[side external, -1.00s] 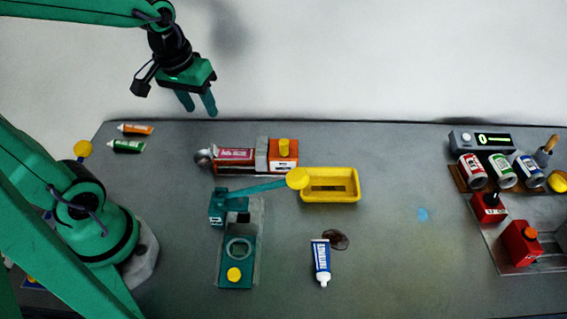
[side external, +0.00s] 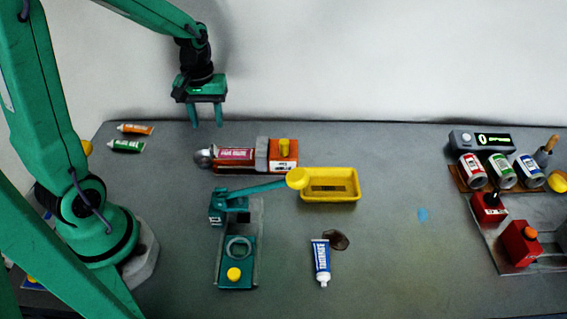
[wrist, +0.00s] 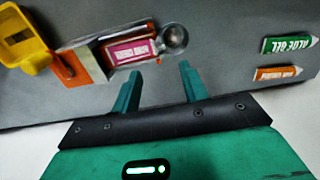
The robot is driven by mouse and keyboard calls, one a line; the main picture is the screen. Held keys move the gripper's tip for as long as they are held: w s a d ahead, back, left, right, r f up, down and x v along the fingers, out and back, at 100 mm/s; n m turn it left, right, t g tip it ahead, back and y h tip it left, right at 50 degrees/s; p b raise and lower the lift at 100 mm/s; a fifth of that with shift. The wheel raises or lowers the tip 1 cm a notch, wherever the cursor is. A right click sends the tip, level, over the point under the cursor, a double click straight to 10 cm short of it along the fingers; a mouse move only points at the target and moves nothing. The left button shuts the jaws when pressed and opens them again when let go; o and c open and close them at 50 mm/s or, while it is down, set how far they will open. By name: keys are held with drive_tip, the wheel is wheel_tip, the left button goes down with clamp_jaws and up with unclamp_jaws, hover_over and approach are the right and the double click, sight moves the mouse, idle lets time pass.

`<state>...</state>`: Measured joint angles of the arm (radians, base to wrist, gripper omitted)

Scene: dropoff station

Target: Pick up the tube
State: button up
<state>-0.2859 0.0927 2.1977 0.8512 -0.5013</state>
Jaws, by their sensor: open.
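A blue and white tube (side external: 321,258) lies at the front middle of the grey table, cap toward the near edge; it is outside the wrist view. A green tube (side external: 126,146) and an orange tube (side external: 136,129) lie at the back left. The green tube (wrist: 287,44) and the orange tube (wrist: 278,73) also show at the right of the wrist view. My gripper (side external: 206,122) is open and empty, fingers downward, above the back of the table. In the wrist view my gripper (wrist: 160,72) is apart from all the tubes.
A yellow tray (side external: 349,196) and teal device (side external: 236,270) stand mid-table.

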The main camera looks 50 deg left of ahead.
sight(230, 150)
drive_tip(key=shift+f, duration=1.15)
drive_tip(key=shift+f, duration=2.6)
drive_tip(key=c, duration=0.8)
